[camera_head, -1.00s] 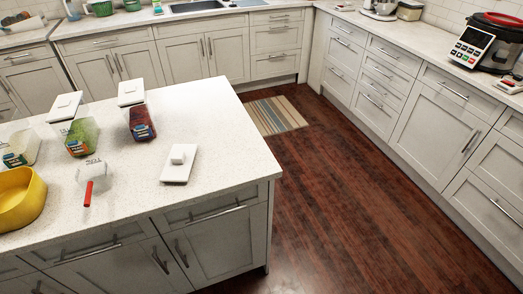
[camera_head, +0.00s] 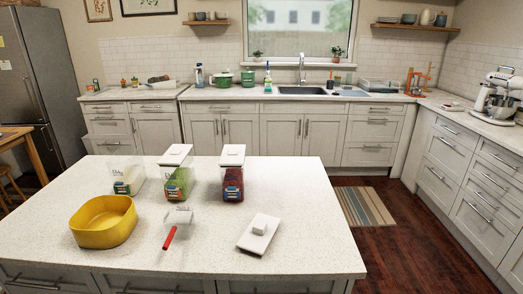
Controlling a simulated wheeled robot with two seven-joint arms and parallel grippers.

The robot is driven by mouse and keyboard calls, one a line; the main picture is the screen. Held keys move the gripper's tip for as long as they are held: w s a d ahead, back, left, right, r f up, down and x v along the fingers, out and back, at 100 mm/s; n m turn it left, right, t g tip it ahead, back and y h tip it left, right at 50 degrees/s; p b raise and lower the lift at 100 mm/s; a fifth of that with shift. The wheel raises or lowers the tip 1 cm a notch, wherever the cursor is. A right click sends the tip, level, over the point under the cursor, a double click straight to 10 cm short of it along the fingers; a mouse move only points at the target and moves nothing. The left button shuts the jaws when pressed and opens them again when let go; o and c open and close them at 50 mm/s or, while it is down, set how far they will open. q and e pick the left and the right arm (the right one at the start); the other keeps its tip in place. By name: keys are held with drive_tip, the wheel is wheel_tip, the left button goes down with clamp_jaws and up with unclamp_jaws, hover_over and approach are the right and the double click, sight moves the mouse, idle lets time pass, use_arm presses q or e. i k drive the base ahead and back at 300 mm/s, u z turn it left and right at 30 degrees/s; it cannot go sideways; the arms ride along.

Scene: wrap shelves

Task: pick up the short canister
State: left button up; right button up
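Several clear canisters stand on the white speckled island (camera_head: 300,215). One at the left (camera_head: 127,177) has pale contents, a green label and no white lid that I can see. A second (camera_head: 177,182) has green contents and a white lid. A third (camera_head: 233,182) has dark red contents and a white lid. I cannot tell for sure which one is the short canister. A loose white lid with a knob (camera_head: 259,234) lies at the right. Neither gripper is in view.
A yellow bowl (camera_head: 103,221) sits at the island's left. A striped rug (camera_head: 364,206) lies on the wood floor to the right. Counters with a sink (camera_head: 305,91) run along the back, and a stand mixer (camera_head: 500,95) is at the right. A fridge (camera_head: 35,85) stands far left.

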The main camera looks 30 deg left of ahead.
sight(126, 166)
drive_tip(key=u, duration=2.05)
